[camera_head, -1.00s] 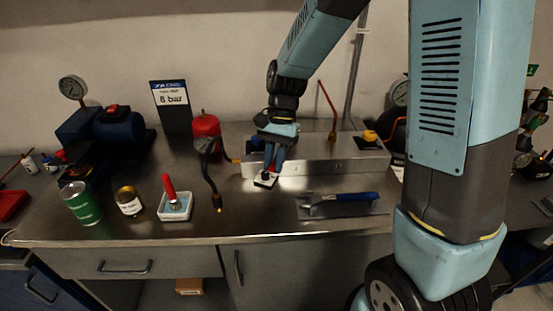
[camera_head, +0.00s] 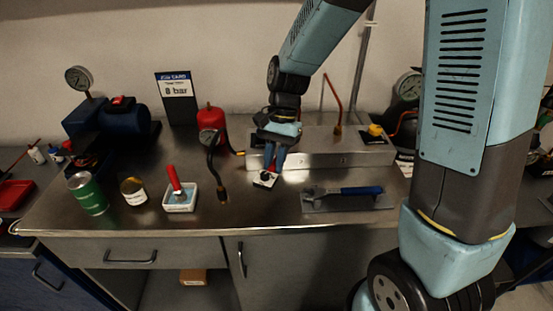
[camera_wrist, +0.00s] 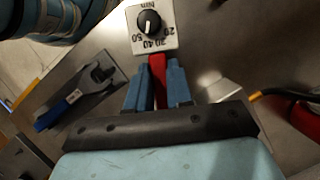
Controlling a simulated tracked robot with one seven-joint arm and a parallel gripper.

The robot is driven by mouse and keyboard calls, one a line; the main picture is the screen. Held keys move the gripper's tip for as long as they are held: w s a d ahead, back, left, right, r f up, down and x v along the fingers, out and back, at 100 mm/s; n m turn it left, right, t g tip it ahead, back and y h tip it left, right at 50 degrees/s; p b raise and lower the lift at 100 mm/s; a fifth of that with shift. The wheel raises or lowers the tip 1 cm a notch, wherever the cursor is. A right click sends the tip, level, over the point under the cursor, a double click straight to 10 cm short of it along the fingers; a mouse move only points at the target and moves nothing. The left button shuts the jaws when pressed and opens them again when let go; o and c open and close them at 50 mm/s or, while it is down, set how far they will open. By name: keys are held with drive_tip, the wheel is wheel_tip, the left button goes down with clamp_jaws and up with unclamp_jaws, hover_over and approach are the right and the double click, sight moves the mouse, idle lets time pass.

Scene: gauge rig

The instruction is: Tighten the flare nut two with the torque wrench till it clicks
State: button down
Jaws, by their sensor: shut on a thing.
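My gripper (camera_head: 271,171) is in front of the long metal block, low over the bench. In the wrist view its blue fingers (camera_wrist: 158,86) are closed on a red grip (camera_wrist: 157,68). Just past the grip is a white plate (camera_wrist: 167,36) with a black knob and a scale marked Nm; it also shows below the fingers in the head view (camera_head: 265,180). I cannot tell whether grip and plate are one piece. A blue-handled wrench (camera_head: 356,190) lies on a grey mat (camera_head: 352,204), right of my gripper. A copper tube (camera_head: 333,100) rises from the block; I cannot identify flare nut two.
The metal block (camera_head: 318,158) stands behind my gripper, with a yellow knob (camera_head: 376,130) on it. A black hose (camera_head: 212,165) is close on the left. Farther left are a red-handled brush in a white tray (camera_head: 180,205) and a green can (camera_head: 88,194).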

drive_tip(key=shift+r, duration=2.25)
